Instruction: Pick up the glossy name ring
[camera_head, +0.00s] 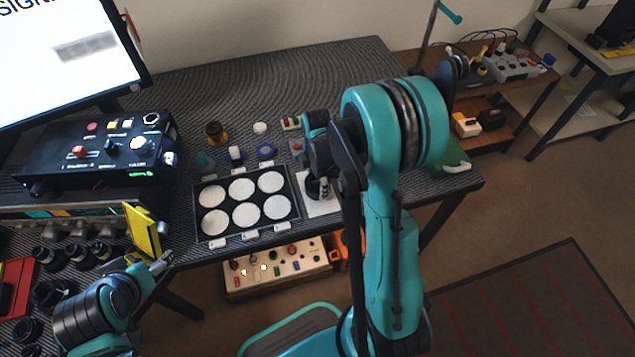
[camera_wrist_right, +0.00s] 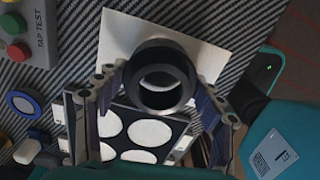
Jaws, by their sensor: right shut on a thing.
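A black round lens part (camera_wrist_right: 163,70) with a dark, slightly shiny ring top shows over a white sheet (camera_wrist_right: 208,60) in the right wrist view. The name ring cannot be told apart from the lens body there. My right gripper (camera_wrist_right: 165,95) has its fingers on both sides of this black part and is shut on it. In the head view my right gripper (camera_head: 322,178) is over the white sheet (camera_head: 322,208), and my arm hides much of the lens. My left gripper (camera_head: 163,264) is at the lower left, its fingers too small to judge.
A black tray (camera_head: 297,196) with several white round pads lies left of the sheet. A blue ring (camera_head: 266,151), a small amber jar (camera_head: 215,133) and a grey button box (camera_wrist_right: 30,35) are nearby. A yellow stand (camera_head: 143,230) is beside my left gripper. The back of the table is clear.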

